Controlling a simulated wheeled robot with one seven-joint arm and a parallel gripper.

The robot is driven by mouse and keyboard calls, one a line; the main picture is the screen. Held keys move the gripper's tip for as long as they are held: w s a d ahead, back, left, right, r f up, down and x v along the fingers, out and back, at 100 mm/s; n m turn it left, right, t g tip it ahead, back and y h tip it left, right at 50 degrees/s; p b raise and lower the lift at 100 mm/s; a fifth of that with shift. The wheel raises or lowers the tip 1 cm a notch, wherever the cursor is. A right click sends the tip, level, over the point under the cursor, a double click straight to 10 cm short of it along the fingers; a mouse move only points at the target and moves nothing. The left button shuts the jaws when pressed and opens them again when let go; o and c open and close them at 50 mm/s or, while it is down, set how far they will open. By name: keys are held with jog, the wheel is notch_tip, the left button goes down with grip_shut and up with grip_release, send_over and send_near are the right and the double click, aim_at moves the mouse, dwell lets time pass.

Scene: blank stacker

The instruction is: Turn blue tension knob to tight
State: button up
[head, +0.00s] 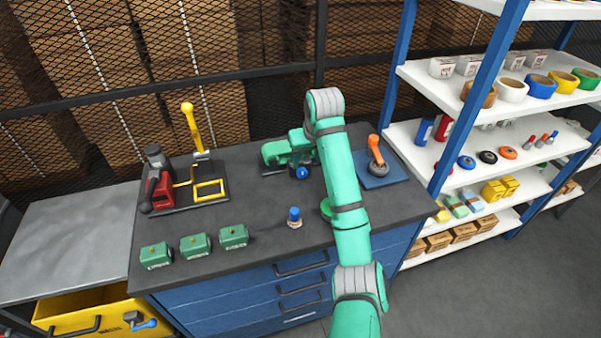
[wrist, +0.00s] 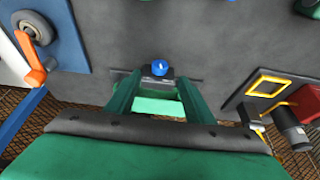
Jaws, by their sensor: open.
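The blue tension knob (head: 302,173) sits at the front of a green device (head: 273,154) on the dark bench top. In the wrist view the knob (wrist: 159,68) is a round blue cap with a small pale mark, on a dark mount. My gripper (wrist: 158,76) is open, with its two green fingers on either side of the knob's mount. I cannot tell whether the fingers touch it. In the head view my arm partly hides the gripper and device.
A second blue-topped piece (head: 294,215) stands nearer the front edge. Several green blocks (head: 193,245) are at front left. A yellow-handled press (head: 210,190) stands at left, an orange-handled wheel device (head: 376,155) at right. Shelves (head: 480,135) stand beyond the bench's right end.

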aim_at(303, 174)
jog(key=x, duration=1)
jog(key=shift+r, duration=0.1)
jog(key=c, duration=1)
jog(key=shift+c, duration=0.2)
jog(key=shift+d+m+g+y, duration=0.1)
jog(key=shift+m+g+y, duration=0.1)
jog(key=shift+y, duration=0.5)
jog(key=shift+d+m+g+y, duration=0.1)
jog(key=shift+d+g+y, duration=0.1)
jog(key=shift+y, duration=0.5)
jog(key=o, duration=1)
